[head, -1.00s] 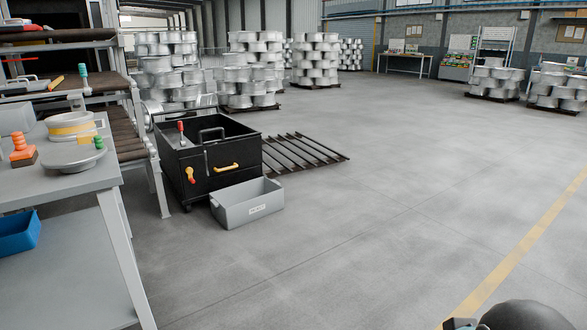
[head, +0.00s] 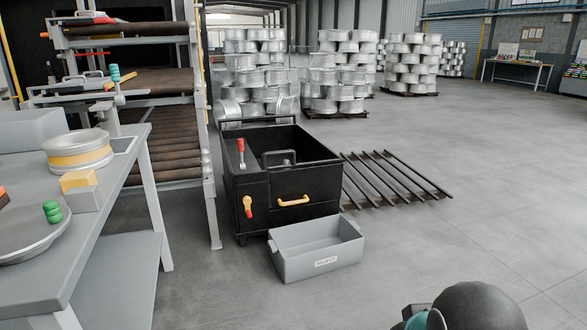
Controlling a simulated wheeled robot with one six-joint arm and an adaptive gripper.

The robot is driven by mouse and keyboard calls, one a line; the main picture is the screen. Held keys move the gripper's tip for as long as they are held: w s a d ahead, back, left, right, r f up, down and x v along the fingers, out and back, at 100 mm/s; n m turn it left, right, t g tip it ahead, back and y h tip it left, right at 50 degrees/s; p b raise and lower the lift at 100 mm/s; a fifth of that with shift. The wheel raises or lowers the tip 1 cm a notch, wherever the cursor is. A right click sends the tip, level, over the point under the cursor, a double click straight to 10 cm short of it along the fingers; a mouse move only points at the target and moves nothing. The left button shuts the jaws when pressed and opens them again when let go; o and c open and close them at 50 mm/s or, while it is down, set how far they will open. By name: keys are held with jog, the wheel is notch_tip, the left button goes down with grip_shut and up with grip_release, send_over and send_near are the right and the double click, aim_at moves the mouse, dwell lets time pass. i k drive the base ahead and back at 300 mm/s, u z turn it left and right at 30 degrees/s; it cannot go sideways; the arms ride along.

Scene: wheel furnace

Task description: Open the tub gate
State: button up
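The black tub (head: 290,197) stands on the floor near the middle of the head view, open at the top. A yellow handle (head: 293,200) is on its front face. A yellow lever with a red tip (head: 248,206) is on the front left. A red-topped lever (head: 241,152) stands upright at the tub's left rim. A dark hoop handle (head: 278,158) rises beside it. I cannot tell which panel is the gate. A rounded dark part of my arm shows at the bottom right; my gripper's fingers are not in view.
A grey bin (head: 316,250) stands on the floor before the tub. A dark slatted grate (head: 397,180) lies to its right. A roller conveyor (head: 175,150) and a grey table (head: 110,180) stand at left. Floor at right is clear; wheel stacks (head: 340,75) stand behind.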

aim_at(306, 185)
jog(key=u, duration=0.05)
jog(key=i, duration=0.55)
jog(key=u, duration=0.05)
jog(key=k, duration=0.55)
jog(key=u, duration=0.55)
jog(key=i, duration=1.6)
jog(key=z, duration=0.1)
